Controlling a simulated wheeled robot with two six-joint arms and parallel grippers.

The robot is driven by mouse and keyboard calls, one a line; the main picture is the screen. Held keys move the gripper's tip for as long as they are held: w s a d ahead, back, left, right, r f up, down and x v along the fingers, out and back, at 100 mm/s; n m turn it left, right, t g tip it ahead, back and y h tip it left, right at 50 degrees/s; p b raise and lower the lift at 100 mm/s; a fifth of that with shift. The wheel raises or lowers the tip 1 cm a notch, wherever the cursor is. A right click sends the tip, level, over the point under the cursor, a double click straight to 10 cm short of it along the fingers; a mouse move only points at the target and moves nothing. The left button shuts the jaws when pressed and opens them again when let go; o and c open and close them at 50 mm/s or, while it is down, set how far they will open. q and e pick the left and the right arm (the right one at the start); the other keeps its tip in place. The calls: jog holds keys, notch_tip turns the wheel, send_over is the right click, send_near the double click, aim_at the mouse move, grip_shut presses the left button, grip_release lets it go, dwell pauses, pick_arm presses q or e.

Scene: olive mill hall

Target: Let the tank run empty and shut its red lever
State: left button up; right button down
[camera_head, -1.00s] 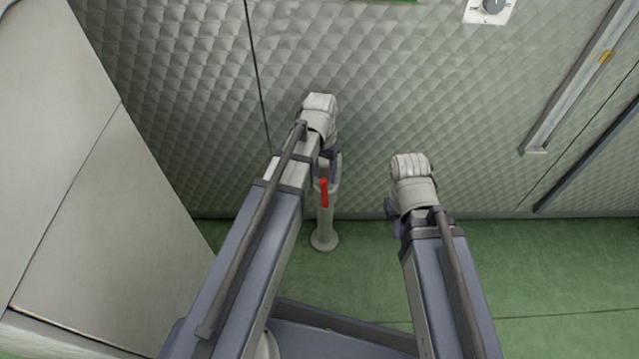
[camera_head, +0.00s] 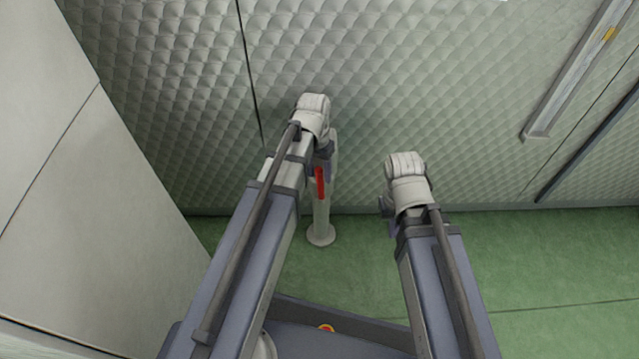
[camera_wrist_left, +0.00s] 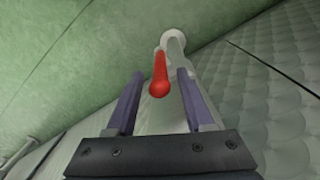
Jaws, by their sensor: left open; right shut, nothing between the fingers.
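The red lever (camera_head: 320,183) hangs downward on a pale upright post (camera_head: 321,215) that stands on the green floor close to the quilted wall. My left gripper (camera_head: 322,163) is open, right at the lever's upper part. In the left wrist view the red lever (camera_wrist_left: 160,75) shows between the two spread purple fingers, with clear gaps on both sides. I cannot tell how deep between them it sits. My right gripper (camera_head: 388,215) is shut and empty, to the right of the post. The tank itself cannot be made out, and no liquid shows.
A quilted metal wall (camera_head: 420,90) stands behind the post. A smooth pale panel (camera_head: 90,190) closes off the left side. A metal rail (camera_head: 578,75) runs down the wall at right. Green floor (camera_head: 540,260) is clear at right.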

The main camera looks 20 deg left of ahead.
aim_at(320, 186)
pick_arm(q)
notch_tip(320, 186, down, 2)
jog(key=shift+d+f+b, duration=0.1)
jog(key=shift+b, duration=0.55)
grip_shut()
dwell(1.0)
